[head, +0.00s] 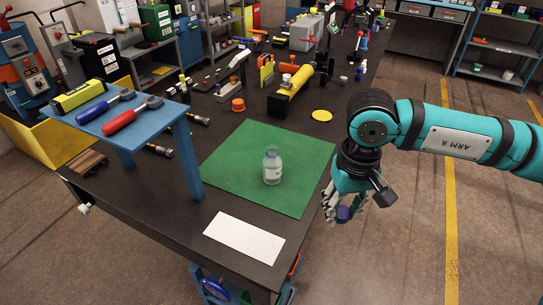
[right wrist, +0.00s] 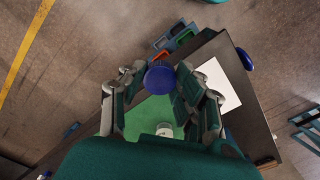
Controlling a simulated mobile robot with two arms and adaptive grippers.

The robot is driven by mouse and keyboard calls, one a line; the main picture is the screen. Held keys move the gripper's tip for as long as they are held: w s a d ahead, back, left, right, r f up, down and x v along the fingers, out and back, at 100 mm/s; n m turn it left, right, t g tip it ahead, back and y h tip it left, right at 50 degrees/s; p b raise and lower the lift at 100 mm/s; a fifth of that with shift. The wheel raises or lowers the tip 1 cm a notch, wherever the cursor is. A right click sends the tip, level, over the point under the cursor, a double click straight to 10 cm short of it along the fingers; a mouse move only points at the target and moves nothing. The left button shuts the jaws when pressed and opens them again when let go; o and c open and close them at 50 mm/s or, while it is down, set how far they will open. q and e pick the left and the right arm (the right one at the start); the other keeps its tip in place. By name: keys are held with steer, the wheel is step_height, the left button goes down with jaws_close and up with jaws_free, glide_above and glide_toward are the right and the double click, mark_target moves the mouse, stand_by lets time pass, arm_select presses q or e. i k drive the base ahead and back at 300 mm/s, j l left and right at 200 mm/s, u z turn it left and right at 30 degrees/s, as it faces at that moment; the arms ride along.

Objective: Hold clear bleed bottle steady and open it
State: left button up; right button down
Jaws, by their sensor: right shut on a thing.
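The clear bleed bottle (head: 272,167) stands upright on the green mat (head: 230,150), with a white label on its side. It also shows in the right wrist view (right wrist: 164,130), partly hidden by my gripper. I cannot make out a cap on its neck. My right gripper (head: 342,212) is to the right of the bottle, beyond the mat's right edge and apart from the bottle. It is shut on a round blue cap (right wrist: 160,76), held between its fingers. My left gripper is not in view.
A white sheet (head: 244,238) lies at the table's front edge. A blue stand (head: 152,123) holding screwdrivers is on the left. A yellow cylinder (head: 295,83), a yellow disc (head: 322,115) and several tools lie behind the mat. The mat around the bottle is clear.

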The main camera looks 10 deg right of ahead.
mark_target(272, 163)
steer(key=i+l+u, duration=0.1)
steer(key=l+u, duration=0.15)
steer(key=u, duration=0.15)
steer(key=i+l+u, duration=0.1)
steer(key=l+u, duration=0.3)
steer(key=j+u, duration=0.1)
steer(key=u, duration=0.45)
